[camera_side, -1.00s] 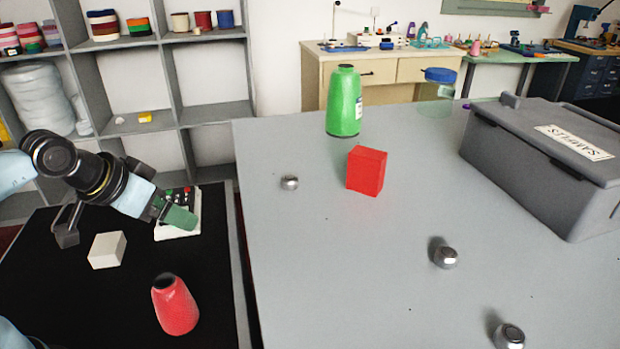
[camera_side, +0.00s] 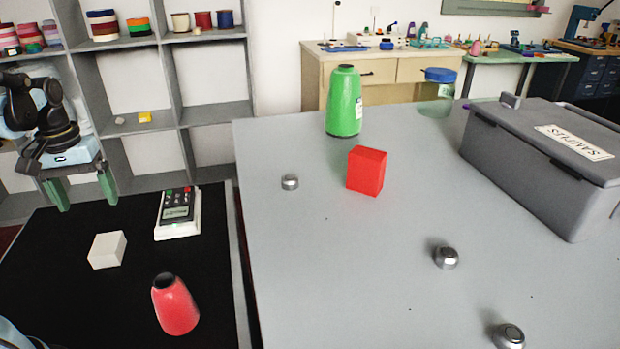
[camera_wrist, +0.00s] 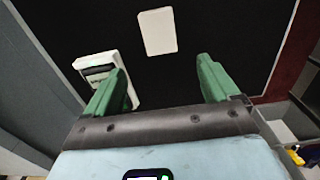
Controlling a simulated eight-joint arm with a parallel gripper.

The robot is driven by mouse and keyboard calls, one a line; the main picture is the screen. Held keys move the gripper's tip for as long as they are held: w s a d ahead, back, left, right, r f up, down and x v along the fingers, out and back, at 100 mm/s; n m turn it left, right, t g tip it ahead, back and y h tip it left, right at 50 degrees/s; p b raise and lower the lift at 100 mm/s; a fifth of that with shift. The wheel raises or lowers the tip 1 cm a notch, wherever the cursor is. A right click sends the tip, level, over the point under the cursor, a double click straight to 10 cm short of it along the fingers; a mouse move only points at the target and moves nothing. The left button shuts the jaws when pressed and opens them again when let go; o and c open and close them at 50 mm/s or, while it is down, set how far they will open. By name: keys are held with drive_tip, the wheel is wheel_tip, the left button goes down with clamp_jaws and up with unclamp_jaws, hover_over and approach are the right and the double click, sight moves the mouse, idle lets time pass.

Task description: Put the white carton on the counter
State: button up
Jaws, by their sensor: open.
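The white carton (camera_side: 107,250) lies on the black mat at the left in the side view. In the wrist view the carton (camera_wrist: 158,31) shows beyond the fingertips, between them and apart from both. My gripper (camera_side: 86,202) is open and empty, with green fingers pointing down, above and behind the carton. The gripper also shows in the wrist view (camera_wrist: 160,75). The grey counter (camera_side: 330,270) fills the middle and right of the side view.
A card terminal (camera_side: 178,214) and a red cone-shaped spool (camera_side: 175,305) are on the black mat (camera_side: 135,275). On the counter are a green bottle-like spool (camera_side: 344,102), a red box (camera_side: 366,171), several metal knobs (camera_side: 445,257) and a grey samples case (camera_side: 545,165). The counter's near middle is mostly clear.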

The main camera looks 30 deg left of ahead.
hover_over(105, 243)
drive_tip(key=f, duration=0.6)
drive_tip(key=shift+w+a+f, duration=0.15)
drive_tip(key=shift+w+a, duration=0.15)
drive_tip(key=shift+w, duration=0.1)
drive_tip(key=shift+s+d+f, duration=0.1)
drive_tip(key=shift+s+f, duration=0.05)
drive_tip(key=shift+f, duration=0.8)
drive_tip(key=shift+s+d+f, duration=0.1)
drive_tip(key=shift+d+f, duration=0.05)
drive_tip(key=shift+f, duration=0.75)
drive_tip(key=shift+s+d+f, duration=0.1)
drive_tip(key=shift+s+f, duration=0.05)
drive_tip(key=shift+f, duration=0.8)
drive_tip(key=c, duration=1.2)
drive_tip(key=shift+r, duration=0.1)
